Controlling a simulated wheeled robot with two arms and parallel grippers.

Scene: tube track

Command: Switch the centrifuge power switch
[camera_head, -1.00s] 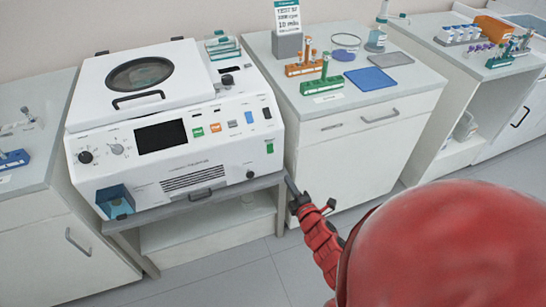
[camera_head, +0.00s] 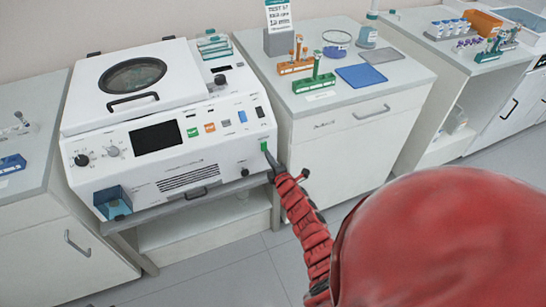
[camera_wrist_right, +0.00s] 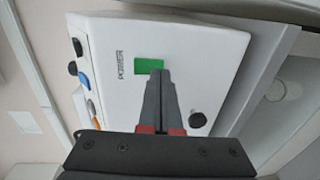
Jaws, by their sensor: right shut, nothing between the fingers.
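The white centrifuge (camera_head: 180,130) stands on a grey-topped bench at the left of the head view. Its green power switch (camera_head: 264,146) is at the right end of the front panel. In the right wrist view the green switch (camera_wrist_right: 149,65) sits beside the word POWER. My right gripper (camera_head: 268,155) is shut and empty, with its fingertips at the switch's lower edge in the head view. In the right wrist view the shut fingers (camera_wrist_right: 158,78) overlap the lower right part of the switch. I cannot tell whether they touch it. My left gripper is not in view.
A black knob (camera_wrist_right: 197,120) is close to the fingers in the wrist view. The right-hand bench holds an orange rack (camera_head: 295,67), a green rack (camera_head: 314,83) and a blue mat (camera_head: 361,77). Open floor (camera_head: 215,275) lies in front.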

